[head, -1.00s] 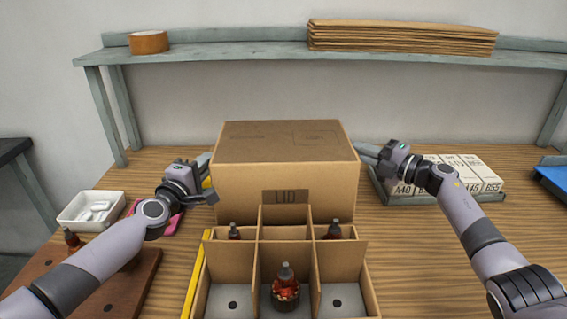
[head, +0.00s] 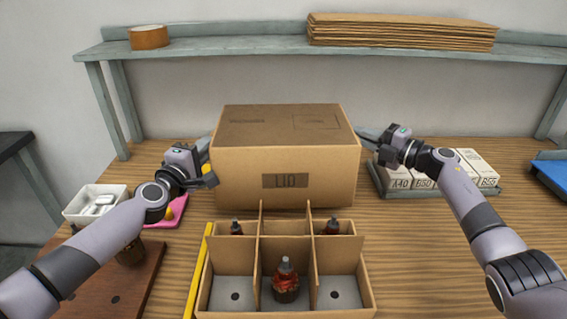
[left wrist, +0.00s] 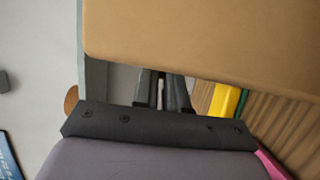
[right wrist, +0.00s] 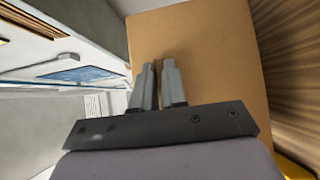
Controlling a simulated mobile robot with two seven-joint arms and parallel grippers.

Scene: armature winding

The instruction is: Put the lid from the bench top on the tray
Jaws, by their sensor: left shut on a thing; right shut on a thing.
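The lid (head: 285,165) is a large brown cardboard box shape marked LID, in the middle of the head view behind the tray. My left gripper (head: 207,160) is shut at its left side and my right gripper (head: 368,140) is shut at its right side. The lid also fills much of the left wrist view (left wrist: 210,40) and the right wrist view (right wrist: 200,50). The tray (head: 238,258) is a divided cardboard box at the front. Red armatures with dark tips stand in its front middle cell (head: 286,285) and in the back left (head: 236,228) and back right (head: 333,227) cells.
A yellow strip (head: 198,270) lies along the tray's left side. A brown board (head: 100,285), a white bin (head: 95,205) and a pink item (head: 170,213) are at left. White labelled boxes (head: 480,168) stand at right. A shelf (head: 230,50) runs behind.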

